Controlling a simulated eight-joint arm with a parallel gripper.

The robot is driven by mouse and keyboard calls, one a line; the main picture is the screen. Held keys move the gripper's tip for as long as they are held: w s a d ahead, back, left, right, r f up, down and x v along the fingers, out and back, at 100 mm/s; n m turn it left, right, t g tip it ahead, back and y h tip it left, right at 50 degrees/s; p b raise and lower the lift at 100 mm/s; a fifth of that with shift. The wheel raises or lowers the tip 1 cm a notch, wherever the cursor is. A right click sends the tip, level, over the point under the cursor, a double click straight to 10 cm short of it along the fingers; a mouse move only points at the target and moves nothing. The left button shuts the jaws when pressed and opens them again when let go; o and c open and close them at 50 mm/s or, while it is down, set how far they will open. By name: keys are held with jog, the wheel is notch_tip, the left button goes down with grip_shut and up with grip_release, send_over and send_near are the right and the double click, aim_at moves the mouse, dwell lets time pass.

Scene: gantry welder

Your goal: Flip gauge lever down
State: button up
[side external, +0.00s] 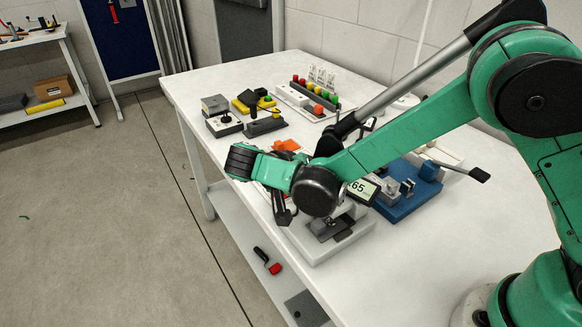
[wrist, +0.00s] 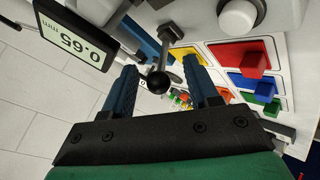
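The gauge display (wrist: 78,36) reads 0.65 mm at the upper left of the wrist view. It also shows in the side view (side external: 362,190), partly covered by my arm. The gauge lever is a thin metal rod with a black ball knob (wrist: 158,82). In the wrist view the knob sits between the two blue fingers of my gripper (wrist: 161,76). The fingers are apart, with visible gaps on both sides of the knob. In the side view my arm hides the lever and most of the gripper; the gauge's pale base (side external: 318,245) shows below.
A blue fixture (side external: 410,190) stands right of the gauge. Black and yellow devices (side external: 250,105) and a panel with red and green knobs (side external: 308,98) stand farther back. Yellow, red and blue blocks (wrist: 250,62) show right in the wrist view. The white table's front right is clear.

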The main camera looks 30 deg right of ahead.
jog(key=v, duration=0.5)
jog(key=shift+a+r, duration=0.25)
jog(key=shift+d, duration=0.1)
jog(key=shift+d+r, duration=0.25)
jog(key=shift+d, duration=0.05)
jog(key=s+d+r+n+t+y, duration=0.1)
jog(key=s+d+n+y, duration=0.1)
jog(key=d+y, duration=0.1)
jog(key=s+d+r+n+t+y, duration=0.1)
jog(key=s+d+y, duration=0.2)
jog(key=s+d+r+n+t+y, duration=0.2)
jog(key=d+y, duration=0.1)
jog(key=shift+s+d+r+n, duration=0.2)
jog(key=shift+d+n, duration=0.1)
jog(key=shift+d, duration=0.1)
jog(key=shift+s+d+f+t+y, duration=0.15)
jog(key=shift+s+d+t+y, duration=0.1)
jog(key=shift+s+t+y, duration=0.3)
jog(key=shift+w, duration=0.1)
